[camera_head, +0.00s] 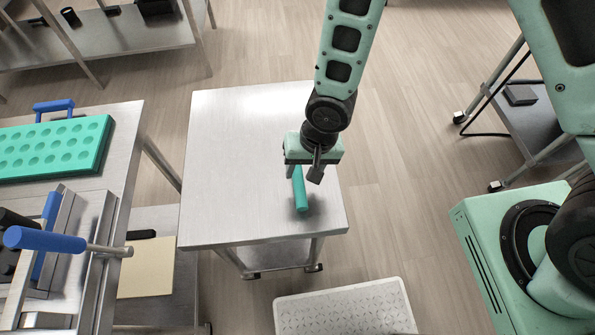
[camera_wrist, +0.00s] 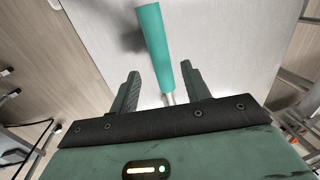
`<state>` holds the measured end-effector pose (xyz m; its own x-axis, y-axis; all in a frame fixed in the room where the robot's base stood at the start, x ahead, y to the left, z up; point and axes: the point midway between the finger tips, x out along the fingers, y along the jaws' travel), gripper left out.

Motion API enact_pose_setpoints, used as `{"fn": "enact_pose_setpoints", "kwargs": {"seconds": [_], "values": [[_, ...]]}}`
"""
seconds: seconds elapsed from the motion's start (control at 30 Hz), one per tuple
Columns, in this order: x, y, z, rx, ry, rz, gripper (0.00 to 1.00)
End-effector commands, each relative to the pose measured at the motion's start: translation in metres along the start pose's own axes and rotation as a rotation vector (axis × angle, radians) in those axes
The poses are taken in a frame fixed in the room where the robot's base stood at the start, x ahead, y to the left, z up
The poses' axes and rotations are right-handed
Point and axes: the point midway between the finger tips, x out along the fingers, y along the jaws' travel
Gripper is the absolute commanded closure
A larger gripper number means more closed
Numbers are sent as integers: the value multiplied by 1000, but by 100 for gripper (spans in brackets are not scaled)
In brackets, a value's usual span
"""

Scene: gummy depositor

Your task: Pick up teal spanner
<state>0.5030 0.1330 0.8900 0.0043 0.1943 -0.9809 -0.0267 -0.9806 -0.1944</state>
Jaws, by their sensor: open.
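The teal spanner (camera_head: 301,192) shows a teal handle on or just above the steel table, below my gripper. In the wrist view the teal handle (camera_wrist: 155,44) runs from the top edge toward my gripper. A thin metal shaft shows between the fingers, and its far end is hidden behind the gripper body. My gripper (camera_wrist: 162,80) is open, with one finger on each side of the shaft and gaps to both. In the head view my gripper (camera_head: 302,175) hangs over the right part of the table. I cannot tell the exact height between the fingers and the spanner.
The small steel table (camera_head: 225,150) is otherwise bare. A teal mould tray (camera_head: 60,147) and a blue-handled machine (camera_head: 50,240) stand on the left bench. A white perforated step (camera_head: 345,305) lies on the floor in front. A dark-shelved cart (camera_head: 525,110) stands at right.

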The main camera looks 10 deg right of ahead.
Motion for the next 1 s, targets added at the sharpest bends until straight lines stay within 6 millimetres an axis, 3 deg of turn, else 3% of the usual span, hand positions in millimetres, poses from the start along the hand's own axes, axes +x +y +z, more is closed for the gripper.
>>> {"fn": "enact_pose_setpoints", "kwargs": {"seconds": [0.17,0.53,0.83,0.87,1.0], "values": [[8,-1,0,-1,0,0,53],[50,-2,-3,-1,0,1,53],[55,-2,-4,0,1,-1,53],[55,-2,-3,0,1,-1,56],[54,-2,-3,0,1,-1,95]]}}
